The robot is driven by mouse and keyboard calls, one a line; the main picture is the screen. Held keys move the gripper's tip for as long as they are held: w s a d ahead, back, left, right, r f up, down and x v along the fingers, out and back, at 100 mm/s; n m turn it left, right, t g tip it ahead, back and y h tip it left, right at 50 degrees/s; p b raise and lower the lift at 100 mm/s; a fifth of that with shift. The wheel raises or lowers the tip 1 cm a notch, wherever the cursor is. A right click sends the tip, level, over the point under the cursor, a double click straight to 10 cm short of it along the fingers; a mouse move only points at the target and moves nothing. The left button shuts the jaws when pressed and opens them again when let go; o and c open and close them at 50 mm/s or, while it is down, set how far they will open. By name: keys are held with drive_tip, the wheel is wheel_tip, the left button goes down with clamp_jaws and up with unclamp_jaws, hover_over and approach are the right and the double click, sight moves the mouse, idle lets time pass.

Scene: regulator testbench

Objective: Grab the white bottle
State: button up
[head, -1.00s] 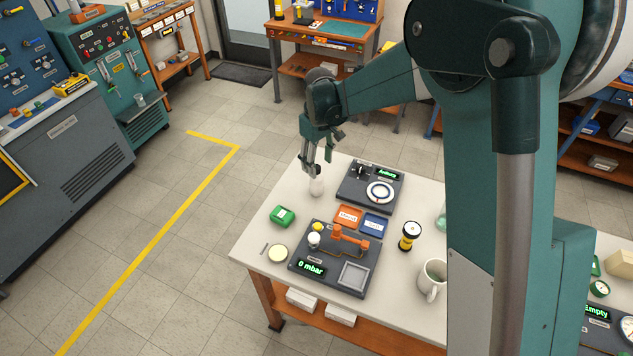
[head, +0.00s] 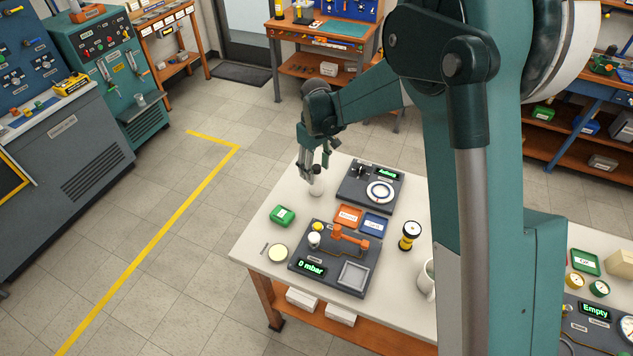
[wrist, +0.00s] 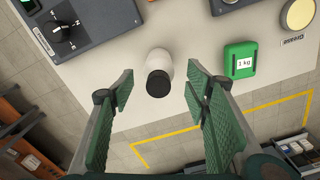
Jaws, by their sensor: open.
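The white bottle (head: 317,187) stands upright near the far left edge of the white table, with a dark cap. In the wrist view the bottle (wrist: 160,68) shows from above, its black cap toward me, in the space between and just beyond the two green finger pads. My gripper (head: 311,172) is open and right at the bottle's top in the head view. In the wrist view my gripper (wrist: 160,85) has a finger on each side of the bottle, with visible gaps on both sides. Nothing is held.
A dark device with a round plate (head: 380,190) stands right of the bottle. A green 1 kg block (wrist: 240,60) lies near the right finger. Orange (head: 347,216) and blue (head: 374,223) trays and a dark panel reading 0 mbar (head: 335,258) are nearer. The table edge is close.

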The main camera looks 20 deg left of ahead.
sight(317, 178)
drive_tip(key=shift+f, duration=0.1)
drive_tip(key=shift+f, duration=2.5)
drive_tip(key=shift+d, duration=0.1)
drive_tip(key=c, duration=1)
